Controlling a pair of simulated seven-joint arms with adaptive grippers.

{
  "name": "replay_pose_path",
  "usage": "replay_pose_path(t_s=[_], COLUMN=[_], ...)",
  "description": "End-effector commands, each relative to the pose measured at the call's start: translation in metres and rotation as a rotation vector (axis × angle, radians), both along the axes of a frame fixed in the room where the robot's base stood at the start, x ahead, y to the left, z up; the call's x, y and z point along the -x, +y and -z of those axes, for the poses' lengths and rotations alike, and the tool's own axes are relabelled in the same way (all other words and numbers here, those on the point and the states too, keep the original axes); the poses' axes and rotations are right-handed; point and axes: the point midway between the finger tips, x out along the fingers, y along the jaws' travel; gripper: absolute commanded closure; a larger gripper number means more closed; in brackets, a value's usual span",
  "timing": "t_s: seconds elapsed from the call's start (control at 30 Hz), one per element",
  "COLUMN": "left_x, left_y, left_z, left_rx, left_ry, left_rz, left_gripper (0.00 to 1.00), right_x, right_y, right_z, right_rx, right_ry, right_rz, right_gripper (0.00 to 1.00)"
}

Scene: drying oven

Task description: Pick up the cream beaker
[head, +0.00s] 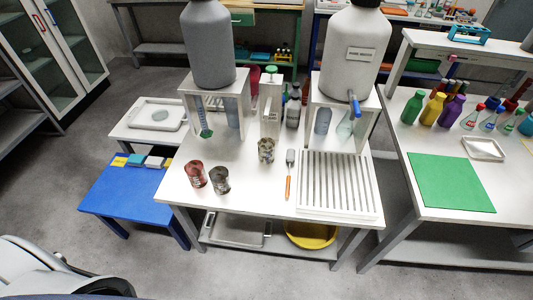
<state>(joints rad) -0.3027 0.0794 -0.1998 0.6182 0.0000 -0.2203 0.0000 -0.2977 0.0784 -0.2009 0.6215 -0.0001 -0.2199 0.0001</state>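Three small patterned beakers stand on the white table (240,180). The one that looks most cream (266,151) stands near the middle, in front of a white upright dispenser (270,103); its colour is mixed with dark markings, so I cannot be fully sure. A red beaker (195,175) and a dark grey beaker (220,181) stand side by side closer to the front left. Neither of my grippers is in view.
A brush with an orange handle (288,185) lies right of the beakers, beside a slatted white rack (338,183). Two large tanks, one grey (208,45) and one white (350,45), stand behind on stands.

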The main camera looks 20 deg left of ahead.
Motion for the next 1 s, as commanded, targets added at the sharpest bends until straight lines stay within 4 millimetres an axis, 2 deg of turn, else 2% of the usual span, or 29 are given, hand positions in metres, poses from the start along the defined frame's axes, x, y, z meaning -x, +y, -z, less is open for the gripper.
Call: replay_pose_path(t_s=[0.37,0.4,1.0], left_x=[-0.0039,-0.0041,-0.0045], left_y=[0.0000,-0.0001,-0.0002], left_z=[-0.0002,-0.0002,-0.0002], left_rx=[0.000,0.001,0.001], left_ry=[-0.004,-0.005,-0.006], left_rz=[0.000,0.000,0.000], left_gripper=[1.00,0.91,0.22], right_x=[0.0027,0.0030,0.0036], right_y=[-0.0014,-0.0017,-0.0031], right_z=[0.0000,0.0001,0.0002], right_rx=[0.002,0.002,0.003], right_ry=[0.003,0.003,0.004], right_rz=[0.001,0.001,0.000], right_gripper=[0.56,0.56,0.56])
